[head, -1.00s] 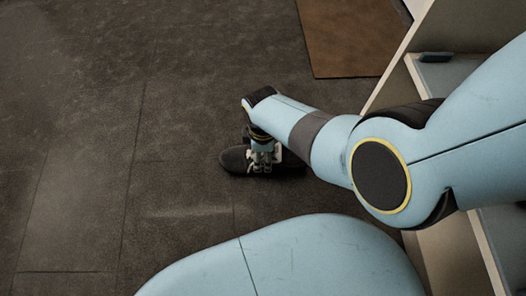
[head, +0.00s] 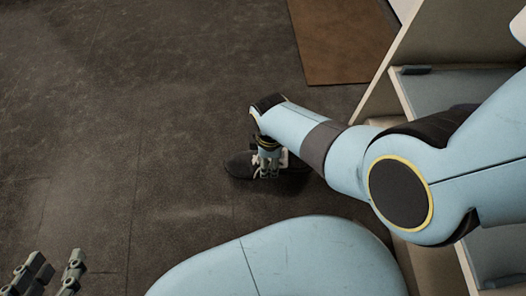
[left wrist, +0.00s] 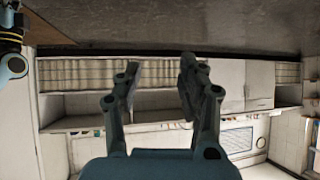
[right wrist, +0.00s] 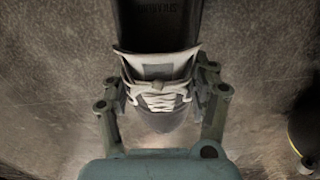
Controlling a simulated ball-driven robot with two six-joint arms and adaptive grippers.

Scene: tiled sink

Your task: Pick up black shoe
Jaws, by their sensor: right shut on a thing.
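The black shoe (head: 242,166) has white laces and lies on the dark tiled floor in the head view. My right gripper (head: 268,172) reaches down over it and is shut on its middle. In the right wrist view the shoe (right wrist: 160,98) sits between the two fingers of my right gripper (right wrist: 163,108), with its white laces and tongue facing the camera. Whether the shoe touches the floor is hard to tell. My left gripper (head: 52,275) shows at the bottom left of the head view, apart from the shoe. In the left wrist view its fingers (left wrist: 158,78) are spread and empty.
A brown mat (head: 340,40) lies on the floor at the top. A pale shelf unit (head: 425,40) stands at the right, close to my right arm. The floor (head: 130,130) to the left of the shoe is clear.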

